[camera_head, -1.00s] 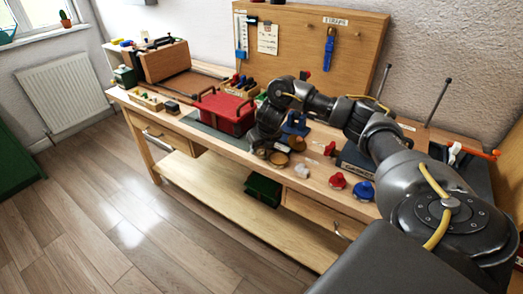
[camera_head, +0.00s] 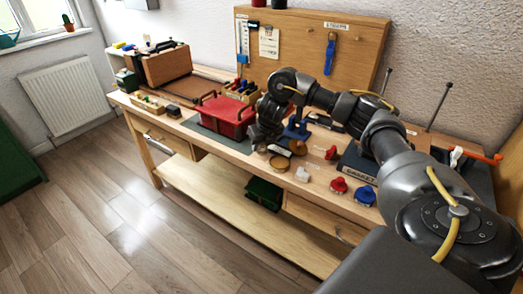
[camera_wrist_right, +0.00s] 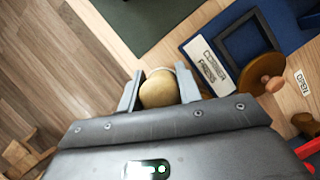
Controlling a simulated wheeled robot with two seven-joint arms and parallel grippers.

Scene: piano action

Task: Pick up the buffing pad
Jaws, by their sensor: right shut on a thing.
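My right gripper (camera_wrist_right: 159,90) is shut on a rounded yellowish-tan thing (camera_wrist_right: 159,91), which looks like the buffing pad. One finger lies on either side of it in the right wrist view. In the head view, the right gripper (camera_head: 263,145) is low over the bench's front part, just right of the red toolbox. A tan disc (camera_head: 279,163) shows beside it there; I cannot tell whether this is the held thing. Whether the pad still touches the bench is unclear. My left gripper is out of view.
A brown disc with a knob (camera_wrist_right: 262,73) lies beside the blue corner press (camera_wrist_right: 222,50). The red toolbox (camera_head: 226,115) stands on a dark green mat (camera_wrist_right: 140,18). Red and blue knobbed pieces and a gasket box (camera_head: 358,170) lie to the right. The bench's front edge is close.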

